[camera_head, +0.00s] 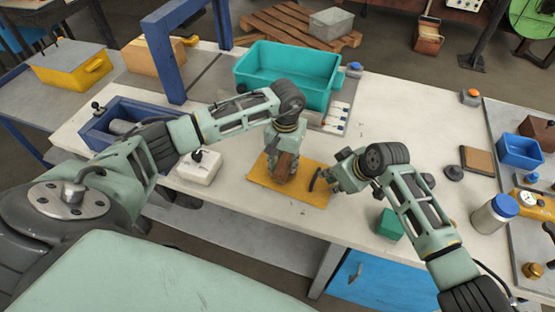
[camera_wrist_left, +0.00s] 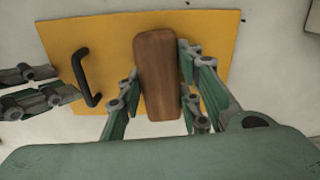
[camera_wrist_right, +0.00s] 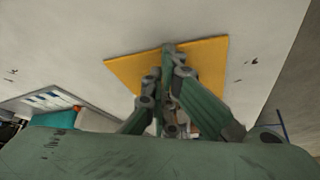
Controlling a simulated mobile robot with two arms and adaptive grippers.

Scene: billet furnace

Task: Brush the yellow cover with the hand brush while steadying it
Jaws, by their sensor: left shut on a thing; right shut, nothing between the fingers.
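The yellow cover (camera_head: 308,197) is a flat plate lying on the white table, with a black bar handle (camera_wrist_left: 85,78) standing near one end. My left gripper (camera_wrist_left: 160,95) is shut on the hand brush (camera_wrist_left: 160,65), a brown wooden block, over the middle of the cover; it also shows in the head view (camera_head: 284,168). The brush's underside is hidden, so I cannot tell whether it touches the cover. My right gripper (camera_head: 334,180) is shut and empty at the cover's handle end, close beside the handle. In the right wrist view its fingers (camera_wrist_right: 168,60) hide part of the cover.
A teal bin (camera_head: 285,72) stands behind the cover. A white box (camera_head: 200,167) is to its left, and a green block (camera_head: 390,224) and a blue-lidded jar (camera_head: 494,213) are to its right. A blue tray (camera_head: 98,132) and blue post (camera_head: 161,65) stand further left.

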